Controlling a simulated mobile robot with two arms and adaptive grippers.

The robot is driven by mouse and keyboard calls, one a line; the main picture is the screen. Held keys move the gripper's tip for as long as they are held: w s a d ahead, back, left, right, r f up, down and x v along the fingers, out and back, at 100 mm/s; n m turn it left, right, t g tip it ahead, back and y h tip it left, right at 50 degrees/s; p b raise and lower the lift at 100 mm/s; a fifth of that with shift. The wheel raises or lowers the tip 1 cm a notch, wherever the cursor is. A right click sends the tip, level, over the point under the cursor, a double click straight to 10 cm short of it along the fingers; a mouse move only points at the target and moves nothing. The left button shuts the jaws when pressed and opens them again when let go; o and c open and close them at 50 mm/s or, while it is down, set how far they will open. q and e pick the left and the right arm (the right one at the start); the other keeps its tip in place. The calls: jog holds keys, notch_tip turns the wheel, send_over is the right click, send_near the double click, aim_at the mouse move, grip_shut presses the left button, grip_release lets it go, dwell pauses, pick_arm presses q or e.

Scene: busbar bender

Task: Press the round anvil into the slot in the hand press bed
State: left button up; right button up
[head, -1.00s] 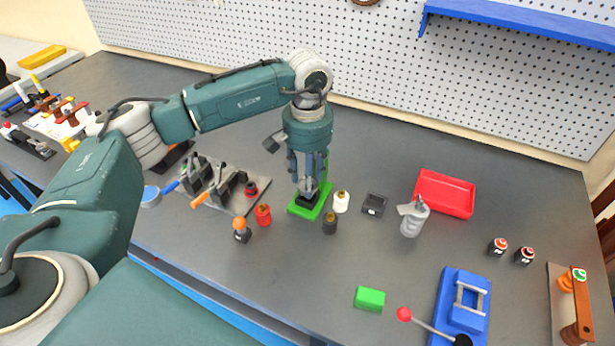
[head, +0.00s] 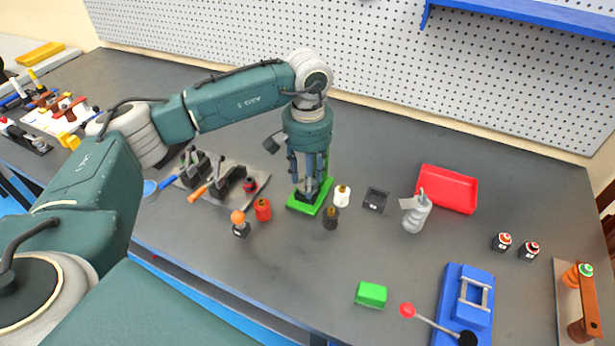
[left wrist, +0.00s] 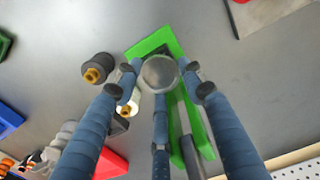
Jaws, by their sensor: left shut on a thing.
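The green hand press (head: 325,200) stands mid-table, with a flat bed and an upright behind it, partly hidden by my arm. A black block (head: 308,197) sits on its bed. My left gripper (head: 307,186) points straight down over the bed, its fingertips close to the black block. In the left wrist view its blue fingers are shut around a round grey metal piece, the round anvil (left wrist: 159,73). The anvil is above the black block on the green bed (left wrist: 150,42) and hides most of it, so I cannot tell whether it is in the slot. My right gripper is not in view.
A white-and-brass post (head: 342,197), a dark post (head: 330,219) and a red one (head: 263,210) stand close to the press. A black square block (head: 376,200), a grey bottle (head: 416,214) and a red tray (head: 447,189) are to the right.

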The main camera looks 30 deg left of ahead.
pick_arm(q)
jog(key=shift+f+b, duration=0.35)
jog(key=shift+f, duration=0.15)
jog(key=o, duration=1.3)
jog(key=shift+s, duration=0.1)
jog(key=shift+o, duration=0.2)
jog(key=shift+r, duration=0.1)
jog(key=r, duration=0.3)
jog(key=w+r, duration=0.1)
jog(key=r, duration=0.1)
jog(key=shift+r, duration=0.1)
notch_tip(320, 180, up, 7)
jog(key=s, duration=0.1)
jog(key=shift+s, duration=0.15)
